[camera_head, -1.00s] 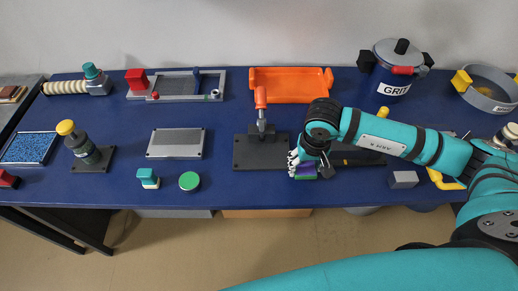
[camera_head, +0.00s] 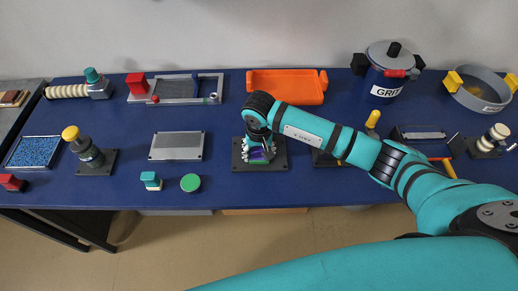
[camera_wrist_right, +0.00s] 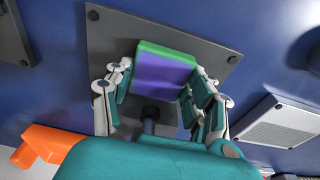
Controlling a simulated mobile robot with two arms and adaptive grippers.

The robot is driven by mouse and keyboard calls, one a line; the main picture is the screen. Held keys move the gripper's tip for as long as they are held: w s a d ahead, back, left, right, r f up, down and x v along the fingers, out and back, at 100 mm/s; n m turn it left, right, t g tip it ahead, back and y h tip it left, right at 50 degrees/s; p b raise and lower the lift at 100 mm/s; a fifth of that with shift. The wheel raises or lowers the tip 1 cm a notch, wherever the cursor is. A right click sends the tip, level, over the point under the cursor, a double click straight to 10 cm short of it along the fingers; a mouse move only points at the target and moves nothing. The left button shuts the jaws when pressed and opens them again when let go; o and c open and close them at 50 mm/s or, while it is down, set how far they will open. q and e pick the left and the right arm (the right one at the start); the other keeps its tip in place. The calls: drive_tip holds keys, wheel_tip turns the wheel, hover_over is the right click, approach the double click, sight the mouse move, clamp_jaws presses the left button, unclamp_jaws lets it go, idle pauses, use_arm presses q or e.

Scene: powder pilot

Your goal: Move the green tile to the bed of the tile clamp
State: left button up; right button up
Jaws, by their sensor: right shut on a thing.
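The green tile (camera_wrist_right: 168,50) shows in the right wrist view as a block with a green edge and a purple face. It is between the fingers of my right gripper (camera_wrist_right: 163,90), which is shut on it. In the head view my right gripper (camera_head: 259,152) is over the dark base plate of the tile clamp (camera_head: 241,163), and the tile shows only as a small purple and green patch. The clamp plate also shows under the tile in the right wrist view (camera_wrist_right: 107,22). I cannot tell whether the tile touches the plate. My arm hides the clamp's lever. My left gripper is not in view.
An orange tray (camera_head: 288,84) stands behind the clamp. A grey plate (camera_head: 178,146) lies to its left, with a green disc (camera_head: 190,183) and a teal block (camera_head: 150,180) in front. A blue GRIT pot (camera_head: 385,84) stands at the back right. The table's front middle is clear.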

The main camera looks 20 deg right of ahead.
sight(259, 158)
drive_tip(key=shift+d, duration=0.1)
drive_tip(key=shift+f, duration=0.2)
drive_tip(key=o, duration=1.3)
drive_tip(key=shift+r, duration=0.1)
drive_tip(key=shift+r, duration=0.5)
drive_tip(key=r+b, duration=0.1)
drive_tip(key=r, duration=0.2)
drive_tip(key=s+r+b, duration=0.1)
drive_tip(key=r, duration=0.3)
drive_tip(key=r+b, duration=0.1)
drive_tip(key=r, duration=0.3)
drive_tip(key=shift+s+a, duration=0.2)
drive_tip(key=shift+s, duration=0.05)
